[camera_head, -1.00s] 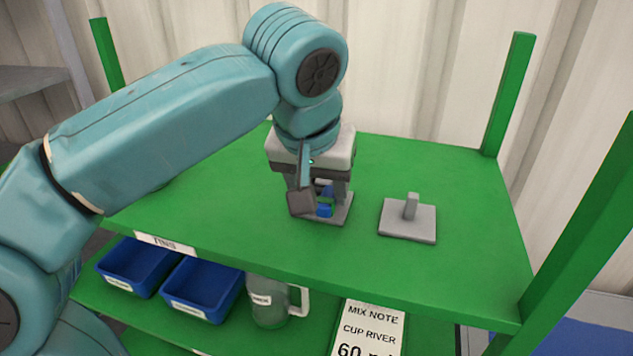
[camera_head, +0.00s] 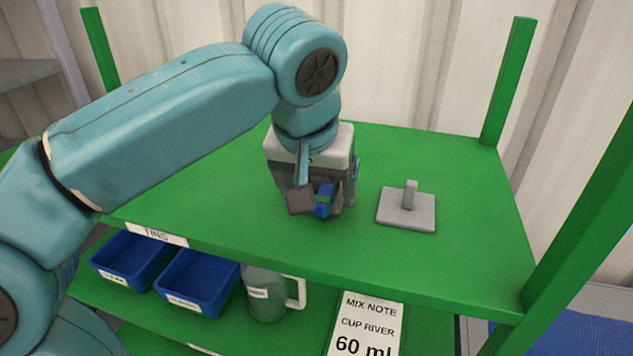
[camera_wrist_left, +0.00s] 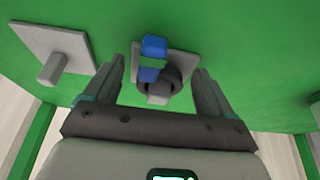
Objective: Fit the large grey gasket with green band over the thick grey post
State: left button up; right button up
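My left gripper (camera_head: 318,200) is open above the left base plate. In the left wrist view its two fingers stand wide apart (camera_wrist_left: 158,88). Between them is the gasket, a dark grey ring (camera_wrist_left: 172,82) with a blue tab (camera_wrist_left: 153,46) that a green band seems to cross. The fingers do not touch it. The ring appears to sit around the grey post (camera_wrist_left: 158,99) on the left plate; how far down it is I cannot tell. In the head view the blue tab (camera_head: 322,203) shows, while the ring and post are hidden. My right gripper is not in view.
A second grey plate (camera_head: 390,212) with an upright, bare grey post (camera_head: 410,194) stands to the right on the green shelf (camera_head: 450,255). Green uprights (camera_head: 508,85) border the shelf. Below are blue bins (camera_head: 198,282), a jug (camera_head: 265,300) and a note (camera_head: 366,325).

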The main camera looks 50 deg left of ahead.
pick_arm(q)
jog(key=shift+s+r, duration=0.25)
jog(key=shift+r, duration=0.05)
jog(key=p+v, duration=0.5)
jog(key=v, duration=1)
jog(key=shift+d+r, duration=0.2)
jog(key=shift+r, duration=0.15)
jog(key=shift+f, duration=0.1)
